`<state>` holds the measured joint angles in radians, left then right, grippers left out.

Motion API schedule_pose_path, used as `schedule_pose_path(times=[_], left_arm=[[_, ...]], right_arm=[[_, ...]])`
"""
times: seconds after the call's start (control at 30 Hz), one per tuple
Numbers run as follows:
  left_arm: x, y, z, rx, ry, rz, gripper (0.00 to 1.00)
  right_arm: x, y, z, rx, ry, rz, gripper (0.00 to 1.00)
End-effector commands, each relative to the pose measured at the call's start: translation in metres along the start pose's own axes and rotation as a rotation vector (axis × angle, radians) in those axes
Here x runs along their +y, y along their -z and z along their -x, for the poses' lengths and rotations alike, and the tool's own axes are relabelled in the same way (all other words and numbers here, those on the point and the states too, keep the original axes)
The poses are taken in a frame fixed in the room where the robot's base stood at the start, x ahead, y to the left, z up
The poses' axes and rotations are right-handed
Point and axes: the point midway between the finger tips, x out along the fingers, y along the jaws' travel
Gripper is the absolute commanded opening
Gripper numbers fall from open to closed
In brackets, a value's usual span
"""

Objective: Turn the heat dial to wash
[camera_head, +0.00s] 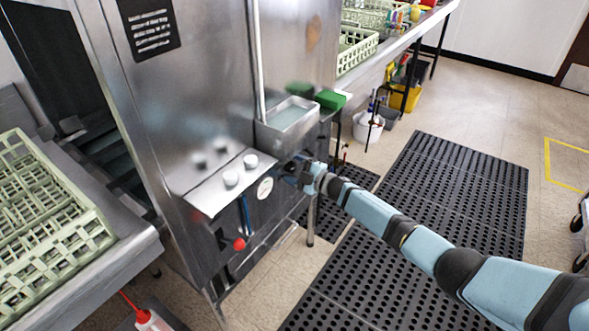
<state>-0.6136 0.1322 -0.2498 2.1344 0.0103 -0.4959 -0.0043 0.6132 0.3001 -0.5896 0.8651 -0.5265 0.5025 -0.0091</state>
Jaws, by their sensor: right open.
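The steel dish machine (205,95) has a sloped control panel (196,196) on its front. Two white knobs (232,179) stand on this panel, and their faint reflections show on the steel behind. I cannot tell which one is the heat dial, and no setting marks are readable. A round white gauge (265,188) sits just below the panel's right end. My right gripper (290,170) is open and empty, close to the machine front, right of the knobs and apart from them. Its fingers are small and dark here. My left gripper is out of view.
A red-ended lever (239,244) hangs below the panel. A green dish rack (50,220) sits on the left counter. Black perforated mats (430,200) cover the floor.

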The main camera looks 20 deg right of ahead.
Motion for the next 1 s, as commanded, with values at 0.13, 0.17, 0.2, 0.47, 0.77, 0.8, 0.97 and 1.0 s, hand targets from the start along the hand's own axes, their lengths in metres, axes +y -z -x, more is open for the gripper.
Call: schedule_pose_path(times=[0.13,0.17,0.2,0.47,0.77,0.8,0.97,1.0], left_arm=[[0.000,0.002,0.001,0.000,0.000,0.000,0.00],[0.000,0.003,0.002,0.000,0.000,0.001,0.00],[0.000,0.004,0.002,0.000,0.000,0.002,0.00],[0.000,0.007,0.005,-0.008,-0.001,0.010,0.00],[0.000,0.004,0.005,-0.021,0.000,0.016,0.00],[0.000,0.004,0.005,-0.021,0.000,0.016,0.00],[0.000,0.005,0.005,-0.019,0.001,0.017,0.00],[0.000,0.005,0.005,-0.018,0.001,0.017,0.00]], right_arm=[[0.001,-0.001,0.007,-0.002,0.000,0.001,0.69],[0.001,-0.001,0.011,-0.002,0.000,0.001,0.69],[0.001,-0.001,0.017,-0.002,0.001,0.000,0.69],[0.001,0.000,0.074,-0.002,0.002,0.001,0.69],[0.000,0.000,0.127,-0.001,0.002,0.000,0.69],[0.000,0.000,0.131,0.000,0.001,0.000,0.69],[0.000,0.000,0.138,0.000,0.000,-0.001,0.69],[0.000,0.000,0.138,0.000,0.000,-0.001,0.69]])
